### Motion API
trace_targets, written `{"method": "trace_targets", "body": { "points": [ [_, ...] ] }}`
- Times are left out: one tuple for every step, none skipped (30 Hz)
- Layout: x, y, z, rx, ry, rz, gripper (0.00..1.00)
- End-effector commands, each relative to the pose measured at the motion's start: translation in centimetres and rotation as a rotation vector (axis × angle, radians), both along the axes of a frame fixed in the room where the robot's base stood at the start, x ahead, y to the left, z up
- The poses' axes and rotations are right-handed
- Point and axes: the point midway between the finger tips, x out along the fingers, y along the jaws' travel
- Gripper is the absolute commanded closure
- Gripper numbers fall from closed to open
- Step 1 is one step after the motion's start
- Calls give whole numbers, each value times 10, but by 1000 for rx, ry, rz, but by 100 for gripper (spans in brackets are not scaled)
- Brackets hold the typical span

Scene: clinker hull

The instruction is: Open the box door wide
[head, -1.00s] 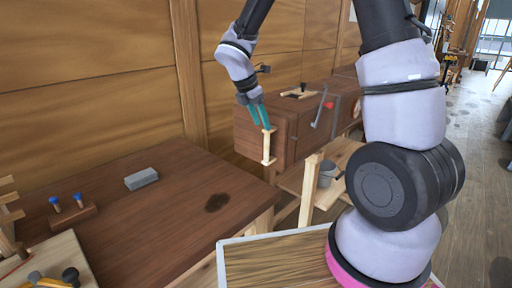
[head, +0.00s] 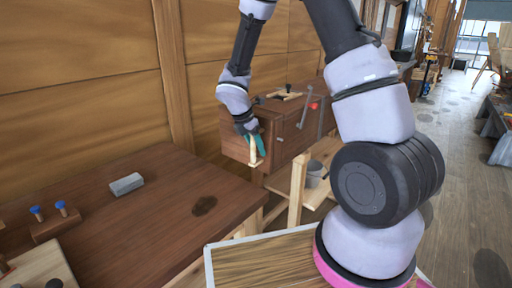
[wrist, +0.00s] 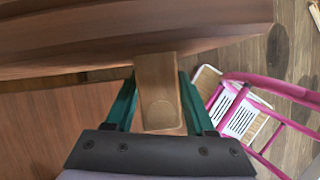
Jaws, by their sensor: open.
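The brown wooden box (head: 290,126) stands against the wall, beyond the dark table. Its door (head: 234,139) is the face turned towards the table, and I see no clear gap at its edges. A pale wooden handle (head: 253,152) stands out upright from the door. My gripper (head: 257,143) is at the handle, its teal fingers pointing down. In the wrist view, my gripper (wrist: 158,100) is open with the handle (wrist: 158,92) between its fingers. The door (wrist: 130,35) fills the top there. Contact of the fingers with the handle is hard to tell.
The dark table (head: 130,215) is close on the left, with a grey block (head: 126,184) and blue-topped pegs (head: 62,208) on it. A bucket (head: 314,174) stands on a pale wooden stand right of the box.

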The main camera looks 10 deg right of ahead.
Motion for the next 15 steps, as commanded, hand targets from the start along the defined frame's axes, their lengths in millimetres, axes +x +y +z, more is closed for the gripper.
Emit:
{"method": "trace_targets", "body": {
  "points": [
    [0, 0, 0, 0, 0, 0, 45],
    [0, 0, 0, 0, 0, 0, 53],
    [0, 0, 0, 0, 0, 0, 68],
    [0, 0, 0, 0, 0, 0, 80],
    [0, 0, 0, 0, 0, 0, 91],
    [0, 0, 0, 0, 0, 0, 100],
    [0, 0, 0, 0, 0, 0, 100],
    [0, 0, 0, 1, -1, -1, 100],
    [0, 0, 0, 1, -1, -1, 100],
    [0, 0, 1, 1, -1, -1, 100],
    [0, 0, 1, 1, -1, -1, 100],
    [0, 0, 1, 1, -1, -1, 100],
    [0, 0, 1, 1, -1, -1, 100],
    [0, 0, 1, 1, -1, -1, 100],
    [1, 0, 1, 1, -1, -1, 100]
  ]
}}
